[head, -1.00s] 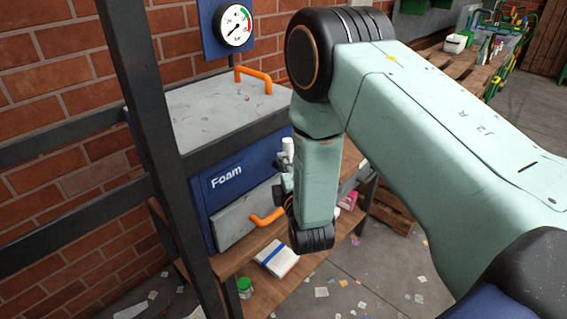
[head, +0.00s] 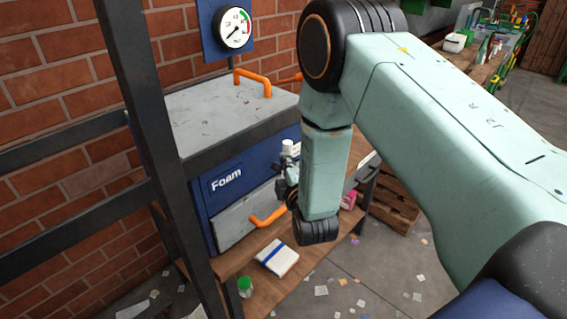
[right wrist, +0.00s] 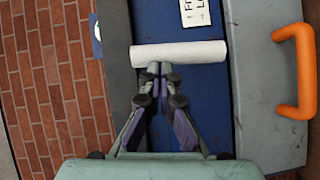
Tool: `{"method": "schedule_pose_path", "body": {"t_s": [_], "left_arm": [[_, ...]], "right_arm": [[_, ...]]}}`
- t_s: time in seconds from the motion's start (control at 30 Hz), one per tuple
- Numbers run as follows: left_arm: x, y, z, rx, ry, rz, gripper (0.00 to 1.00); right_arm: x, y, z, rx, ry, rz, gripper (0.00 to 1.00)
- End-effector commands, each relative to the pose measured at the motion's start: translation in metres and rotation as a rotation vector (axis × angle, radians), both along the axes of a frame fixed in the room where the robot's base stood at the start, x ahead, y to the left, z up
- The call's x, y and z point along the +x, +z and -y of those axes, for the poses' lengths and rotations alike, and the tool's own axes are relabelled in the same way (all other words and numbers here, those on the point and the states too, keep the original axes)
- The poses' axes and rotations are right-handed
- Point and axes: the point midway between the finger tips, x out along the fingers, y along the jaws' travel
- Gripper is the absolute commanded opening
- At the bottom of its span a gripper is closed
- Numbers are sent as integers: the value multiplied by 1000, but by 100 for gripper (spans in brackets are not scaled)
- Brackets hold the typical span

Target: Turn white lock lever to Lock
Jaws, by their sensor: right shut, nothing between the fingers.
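The white lock lever (right wrist: 180,53) lies across the right wrist view as a pale bar in front of the blue panel. In the head view, a small white part of it (head: 288,147) shows at the right end of the Foam box. My right gripper (right wrist: 154,70) is shut and empty, its fingertips right by the lever's lower edge near its left half. I cannot tell whether they touch it. In the head view my right gripper (head: 290,172) is partly hidden by my own arm. A white label (right wrist: 195,10), cut off at the top, sits beside the lever. My left gripper is out of view.
The blue Foam box (head: 228,178) has an orange front handle (head: 268,217) and an orange top handle (head: 253,80). A pressure gauge (head: 233,27) hangs above. A notebook (head: 277,257) and a green-lidded jar (head: 245,287) rest on the wooden shelf. A dark post (head: 150,130) stands at left.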

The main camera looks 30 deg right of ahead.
Motion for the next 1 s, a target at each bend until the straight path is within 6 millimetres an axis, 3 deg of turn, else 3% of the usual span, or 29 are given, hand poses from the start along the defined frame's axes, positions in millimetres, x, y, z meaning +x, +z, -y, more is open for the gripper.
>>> {"method": "schedule_pose_path", "body": {"t_s": [0.6,1.0], "left_arm": [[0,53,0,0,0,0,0],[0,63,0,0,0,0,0]], "right_arm": [[11,11,34,447,-6,-153,0],[20,1,59,803,-2,-277,0]]}}
